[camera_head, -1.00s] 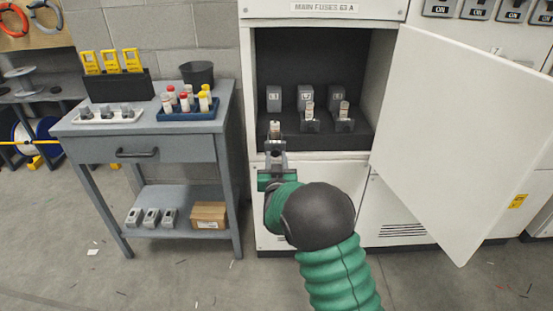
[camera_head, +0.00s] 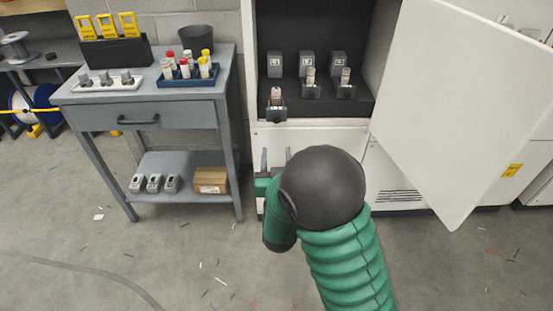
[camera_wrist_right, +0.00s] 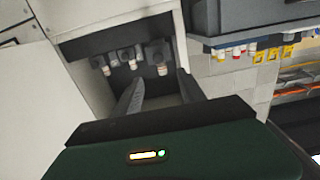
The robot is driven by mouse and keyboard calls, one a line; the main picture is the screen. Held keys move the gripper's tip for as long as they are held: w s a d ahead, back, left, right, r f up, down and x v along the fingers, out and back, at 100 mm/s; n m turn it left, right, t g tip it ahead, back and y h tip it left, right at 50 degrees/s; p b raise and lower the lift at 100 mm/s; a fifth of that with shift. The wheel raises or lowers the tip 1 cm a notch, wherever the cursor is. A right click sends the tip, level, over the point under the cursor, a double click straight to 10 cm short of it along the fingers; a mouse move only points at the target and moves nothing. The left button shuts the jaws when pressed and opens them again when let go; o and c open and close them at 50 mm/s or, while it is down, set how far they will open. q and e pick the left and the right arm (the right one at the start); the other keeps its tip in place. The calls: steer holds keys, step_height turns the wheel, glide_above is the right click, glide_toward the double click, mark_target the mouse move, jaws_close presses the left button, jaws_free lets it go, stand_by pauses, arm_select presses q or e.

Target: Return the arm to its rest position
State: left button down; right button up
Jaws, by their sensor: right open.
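My right gripper (camera_head: 275,160) is open and empty, below and in front of the open fuse cabinet (camera_head: 249,80). Its two fingers stand apart, and they also show in the right wrist view (camera_wrist_right: 160,92) with nothing between them. My green right arm with its black joint reaches up from the lower right. Three fuses sit in a row of dark holders inside the cabinet: a left fuse (camera_head: 276,97), a middle fuse (camera_head: 311,76) and a right fuse (camera_head: 345,77). The gripper is apart from them. My left gripper is in neither view.
The white cabinet door (camera_head: 455,110) hangs open to the right of the arm. A grey workbench (camera_head: 165,110) stands to the left, with a blue tray (camera_head: 188,81) of fuses, a dark bin (camera_head: 196,40) and a cardboard box (camera_head: 210,180).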

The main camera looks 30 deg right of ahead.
steer(key=v, duration=0.3)
stand_by(0.4)
steer(key=s+a+f+n+g+y, duration=0.4)
steer(key=s+a+f+g+y, duration=0.4)
steer(key=a+f, duration=0.35)
steer(key=s+f+n+g+y, duration=0.1)
steer(key=s+f+n+g, duration=0.1)
steer(key=s+g, duration=0.5)
step_height(320, 180, up, 23)
steer(key=s+t+p, duration=0.2)
steer(key=p, duration=2.1)
steer(key=shift+s+a, duration=0.15)
steer(key=shift+a, duration=0.2)
